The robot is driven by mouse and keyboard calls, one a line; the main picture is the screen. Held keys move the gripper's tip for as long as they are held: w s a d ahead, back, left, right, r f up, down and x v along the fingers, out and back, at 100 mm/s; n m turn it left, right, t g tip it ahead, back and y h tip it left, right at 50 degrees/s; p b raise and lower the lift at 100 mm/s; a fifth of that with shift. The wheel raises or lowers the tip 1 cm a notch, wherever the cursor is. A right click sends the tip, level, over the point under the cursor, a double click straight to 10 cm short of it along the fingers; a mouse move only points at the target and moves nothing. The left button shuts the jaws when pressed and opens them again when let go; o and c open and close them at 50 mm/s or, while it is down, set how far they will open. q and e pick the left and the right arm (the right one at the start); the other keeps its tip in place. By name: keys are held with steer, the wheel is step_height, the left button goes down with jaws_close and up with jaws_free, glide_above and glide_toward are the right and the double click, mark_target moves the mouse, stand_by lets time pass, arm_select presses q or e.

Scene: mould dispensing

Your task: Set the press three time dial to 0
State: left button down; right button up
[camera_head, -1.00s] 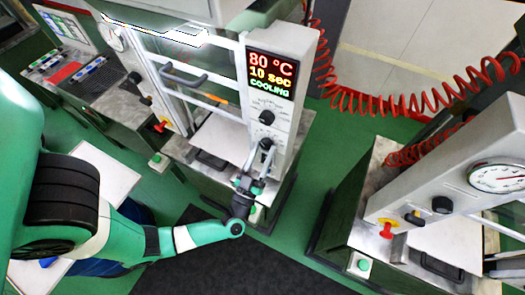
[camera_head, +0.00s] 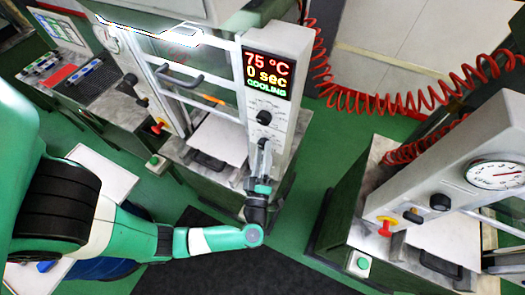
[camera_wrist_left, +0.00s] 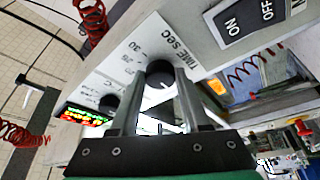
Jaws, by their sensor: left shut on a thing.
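The press panel with a lit display (camera_head: 267,75) reads 75 °C, 0 sec, COOLING. Below it is an upper black dial (camera_head: 264,117). My left gripper (camera_head: 263,147) is lower on the same panel and covers the dial there in the head view. In the left wrist view, the black time dial (camera_wrist_left: 159,74) sits between the two fingers of my left gripper, which is shut on it. The "TIME sec" label and a printed number scale show beside the dial. The upper dial (camera_wrist_left: 109,102) shows to its left. My right gripper is not in view.
A second press with a gauge (camera_head: 495,175) stands at the right, with red coiled hoses (camera_head: 385,102) behind. A red emergency knob (camera_head: 158,127) and green button (camera_head: 155,161) are left of the panel. In the wrist view, an ON/OFF switch (camera_wrist_left: 250,17) is close by.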

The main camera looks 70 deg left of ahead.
arm_select(q)
steer(key=shift+r+n+g, duration=0.1)
steer(key=shift+n+g, duration=0.3)
steer(key=shift+n, duration=0.2)
steer(key=shift+c, duration=1.8)
jaws_free()
steer(key=shift+d, duration=0.1)
steer(key=b+v, duration=0.2)
steer(key=v, duration=0.9)
steer(key=shift+d+b, duration=0.2)
steer(key=shift+b, duration=0.2)
